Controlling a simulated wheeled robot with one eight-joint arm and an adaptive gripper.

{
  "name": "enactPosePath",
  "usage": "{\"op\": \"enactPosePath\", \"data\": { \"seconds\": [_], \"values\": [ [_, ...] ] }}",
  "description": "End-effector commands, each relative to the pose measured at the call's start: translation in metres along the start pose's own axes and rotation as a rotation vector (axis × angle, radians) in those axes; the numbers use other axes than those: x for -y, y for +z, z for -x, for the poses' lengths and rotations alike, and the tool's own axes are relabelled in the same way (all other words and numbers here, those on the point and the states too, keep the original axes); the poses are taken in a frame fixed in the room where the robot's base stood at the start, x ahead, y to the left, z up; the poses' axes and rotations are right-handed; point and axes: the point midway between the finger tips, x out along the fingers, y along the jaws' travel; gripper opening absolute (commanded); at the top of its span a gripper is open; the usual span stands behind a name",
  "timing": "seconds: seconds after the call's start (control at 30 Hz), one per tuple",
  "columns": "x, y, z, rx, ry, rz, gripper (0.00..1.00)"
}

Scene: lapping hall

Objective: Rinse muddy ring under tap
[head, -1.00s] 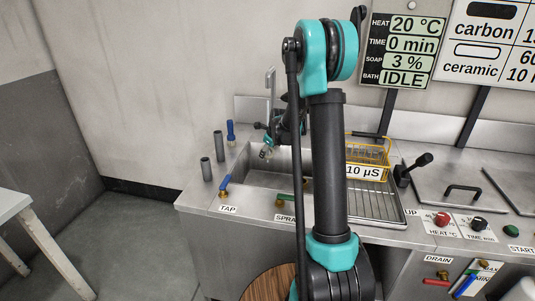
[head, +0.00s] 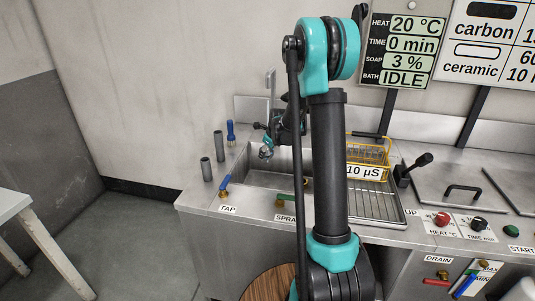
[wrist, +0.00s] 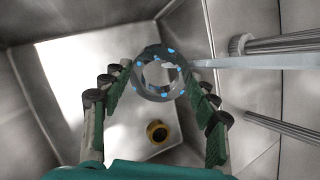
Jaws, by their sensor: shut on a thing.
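My gripper (wrist: 157,72) is shut on the ring (wrist: 158,96), holding it between the green fingertips in the wrist view. The ring is grey, with several bright blue spots and darker patches on its upper part. In the head view, my gripper (head: 268,141) hangs over the left part of the sink, with the ring (head: 265,153) small at its tip. The tall tap spout (head: 270,82) stands behind it, partly hidden by my arm. The blue tap lever (head: 224,187) is at the front left rim. A pale straight strip (wrist: 255,62) reaches the ring from the right; I cannot tell whether it is water.
A brass drain (wrist: 157,131) shows in the sink floor. A yellow wire basket (head: 367,150) stands on the ridged drainboard (head: 375,205) at right. Grey posts (head: 206,169) and a blue-topped tool (head: 231,132) stand left of the sink. The spray valve (head: 280,203) is at the front.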

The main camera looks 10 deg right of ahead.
Motion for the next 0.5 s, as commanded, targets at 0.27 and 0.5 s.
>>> {"op": "enactPosePath", "data": {
  "seconds": [0.27, 0.5],
  "values": [
    [-0.018, -0.003, 0.019, 0.0, 0.0, 0.001, 0.18],
    [-0.034, -0.005, 0.034, 0.001, 0.0, 0.001, 0.18]
  ]
}}
